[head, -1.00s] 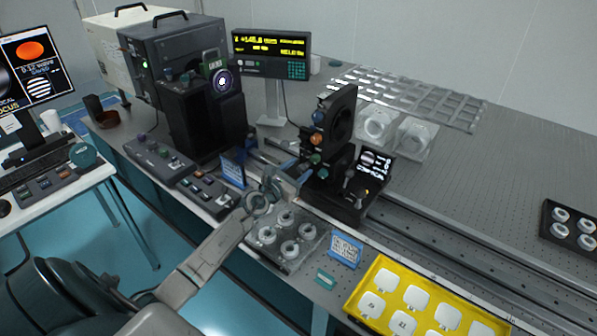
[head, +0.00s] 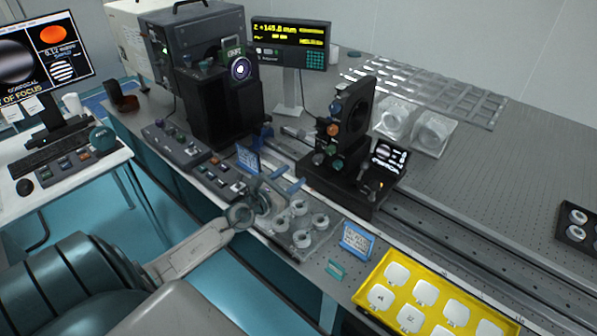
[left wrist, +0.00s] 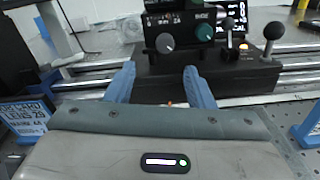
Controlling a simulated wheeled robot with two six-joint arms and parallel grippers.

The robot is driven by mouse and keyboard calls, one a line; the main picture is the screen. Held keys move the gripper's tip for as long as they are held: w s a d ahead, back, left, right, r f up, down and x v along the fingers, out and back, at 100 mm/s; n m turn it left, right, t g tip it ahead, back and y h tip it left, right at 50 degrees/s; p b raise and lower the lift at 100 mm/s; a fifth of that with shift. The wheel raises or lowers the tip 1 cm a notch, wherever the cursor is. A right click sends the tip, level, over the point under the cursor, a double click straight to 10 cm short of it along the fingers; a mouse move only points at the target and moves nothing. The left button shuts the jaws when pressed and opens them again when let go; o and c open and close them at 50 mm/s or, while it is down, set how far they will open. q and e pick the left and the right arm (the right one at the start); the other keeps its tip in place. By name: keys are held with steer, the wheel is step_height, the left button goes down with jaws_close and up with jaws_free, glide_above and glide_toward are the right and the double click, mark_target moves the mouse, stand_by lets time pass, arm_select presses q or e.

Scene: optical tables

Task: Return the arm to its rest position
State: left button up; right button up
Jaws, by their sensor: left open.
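My left arm comes in from the lower left in the head view. My left gripper (head: 278,180) is over the near edge of the optical table (head: 490,215), beside the tray of ring-shaped lens holders (head: 302,238). Its two blue fingers are apart with nothing between them; the left wrist view shows this gap (left wrist: 160,88) too. Beyond the fingers is the dark base of the optical mount (head: 352,180), whose black front with knobs (left wrist: 185,38) fills the upper left wrist view. My right gripper is in neither view.
Control boxes (head: 215,178) and a blue-framed card (head: 248,158) stand left of the gripper. Another blue-framed card (head: 357,241) and a yellow tray of white pieces (head: 385,273) are to the right. A side desk (head: 70,178) is at left, with open floor between.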

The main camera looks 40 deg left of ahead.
arm_select(q)
steer(key=shift+s, duration=0.35)
stand_by(0.3)
